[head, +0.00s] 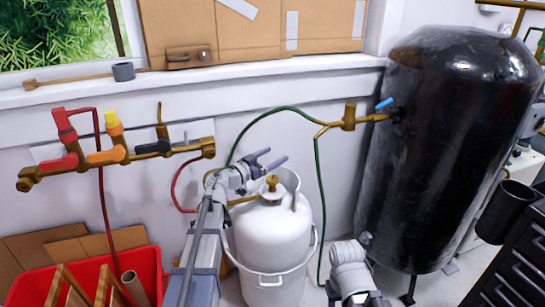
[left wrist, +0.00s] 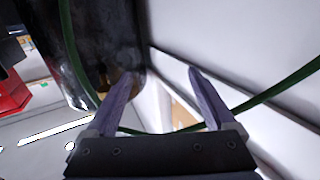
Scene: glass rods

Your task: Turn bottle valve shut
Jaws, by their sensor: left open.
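The white gas bottle (head: 272,240) stands upright in the middle of the head view, with a raised collar around its top. Its brass valve (head: 271,187) with a round knob sits at the top centre. My left gripper (head: 277,156) is just above and behind the valve in the picture, apart from it as far as I can tell. In the left wrist view its two purple-grey fingers (left wrist: 160,80) are spread with nothing between them. The bottle's valve is not recognisable in the wrist view.
A green hose (head: 318,190) runs near the bottle and crosses the wrist view (left wrist: 265,95). A large black tank (head: 440,150) stands at right. A brass manifold (head: 110,157) with coloured handles is on the left wall. A red crate (head: 145,262) lies below.

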